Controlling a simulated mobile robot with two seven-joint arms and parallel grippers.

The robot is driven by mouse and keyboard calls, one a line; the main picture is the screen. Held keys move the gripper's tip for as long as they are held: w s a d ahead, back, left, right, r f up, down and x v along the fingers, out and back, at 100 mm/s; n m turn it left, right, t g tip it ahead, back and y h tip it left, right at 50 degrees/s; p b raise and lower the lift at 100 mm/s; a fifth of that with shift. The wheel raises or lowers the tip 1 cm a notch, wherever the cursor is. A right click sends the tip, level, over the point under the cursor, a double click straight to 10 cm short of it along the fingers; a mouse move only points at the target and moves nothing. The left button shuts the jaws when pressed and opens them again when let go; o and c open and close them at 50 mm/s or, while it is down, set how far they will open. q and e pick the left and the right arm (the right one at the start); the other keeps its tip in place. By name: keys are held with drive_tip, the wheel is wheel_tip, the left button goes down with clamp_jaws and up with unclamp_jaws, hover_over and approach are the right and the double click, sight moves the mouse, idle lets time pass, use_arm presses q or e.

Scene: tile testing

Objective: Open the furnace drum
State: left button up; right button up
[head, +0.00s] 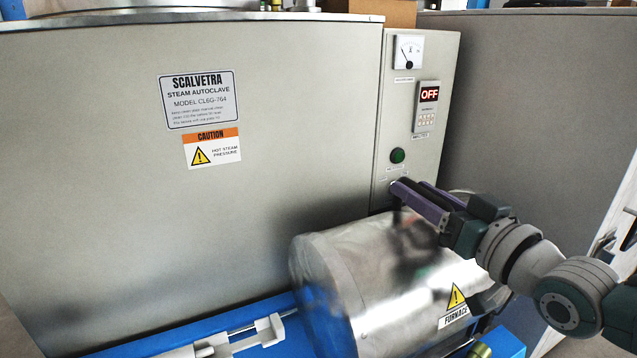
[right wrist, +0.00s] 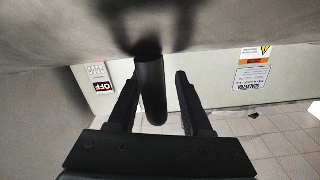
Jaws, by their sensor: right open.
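The furnace drum (head: 350,265) is a shiny metal cylinder with a yellow warning sign and a FURNACE label (head: 455,305). It lies in front of the autoclave, and its surface also fills the top of the right wrist view (right wrist: 230,25). A black rod-like handle (right wrist: 151,90) sticks out from the drum there. My right gripper (head: 398,188) is above the drum's far side in the head view. In the wrist view its open fingers (right wrist: 156,80) stand on either side of the handle, with visible gaps. The handle is hard to make out in the head view. My left gripper is not in view.
A large grey steam autoclave (head: 200,220) stands behind the drum. Its side panel carries a gauge (head: 408,52), an OFF display (head: 429,94) and a green button (head: 397,155). A blue frame (head: 275,305) runs below. A grey cabinet (head: 530,90) stands to the right.

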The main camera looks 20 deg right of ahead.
drive_tip(key=shift+s, duration=0.2)
drive_tip(key=s+p, duration=0.5)
drive_tip(key=s, duration=0.3)
drive_tip(key=shift+s+d, duration=0.15)
drive_tip(key=shift+s, duration=0.65)
